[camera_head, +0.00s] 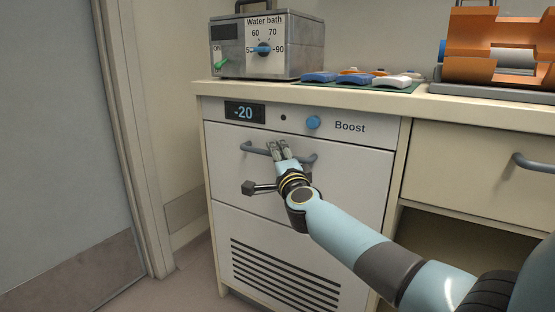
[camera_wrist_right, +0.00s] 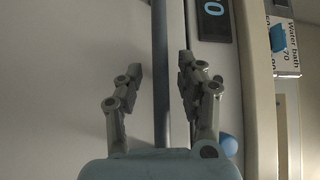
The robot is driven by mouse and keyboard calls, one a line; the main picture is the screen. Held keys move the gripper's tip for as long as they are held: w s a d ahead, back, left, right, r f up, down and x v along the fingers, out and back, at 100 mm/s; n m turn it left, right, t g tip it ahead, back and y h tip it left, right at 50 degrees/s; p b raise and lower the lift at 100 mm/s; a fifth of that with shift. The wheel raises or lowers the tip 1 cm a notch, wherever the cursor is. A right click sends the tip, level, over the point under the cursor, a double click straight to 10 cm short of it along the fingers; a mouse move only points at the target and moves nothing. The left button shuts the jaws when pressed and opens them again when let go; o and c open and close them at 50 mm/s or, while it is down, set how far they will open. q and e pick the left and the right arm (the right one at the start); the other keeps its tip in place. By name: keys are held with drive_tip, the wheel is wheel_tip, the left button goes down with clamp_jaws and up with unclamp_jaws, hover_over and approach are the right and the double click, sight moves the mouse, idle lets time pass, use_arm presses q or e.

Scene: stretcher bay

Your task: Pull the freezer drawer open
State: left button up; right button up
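The freezer drawer (camera_head: 350,172) is a pale front panel below a control strip, and it looks flush with its cabinet. Its grey bar handle (camera_head: 257,149) runs across the upper part, and its middle is hidden by my right gripper. My right gripper (camera_head: 277,147) is at the handle, its arm reaching in from the right. In the right wrist view the handle (camera_wrist_right: 160,60) passes between the two fingers of my right gripper (camera_wrist_right: 159,70). The fingers are open, with a gap on each side of the bar. My left gripper is in neither view.
The control strip holds a -20 display (camera_head: 244,113) and a blue Boost knob (camera_head: 313,122). A vented panel (camera_head: 285,275) lies below the drawer. A water bath (camera_head: 267,47) and an orange rack (camera_head: 497,48) stand on the counter. Another handled drawer (camera_head: 470,170) is at right.

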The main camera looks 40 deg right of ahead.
drive_tip(key=shift+w, duration=0.1)
clamp_jaws()
idle(0.5)
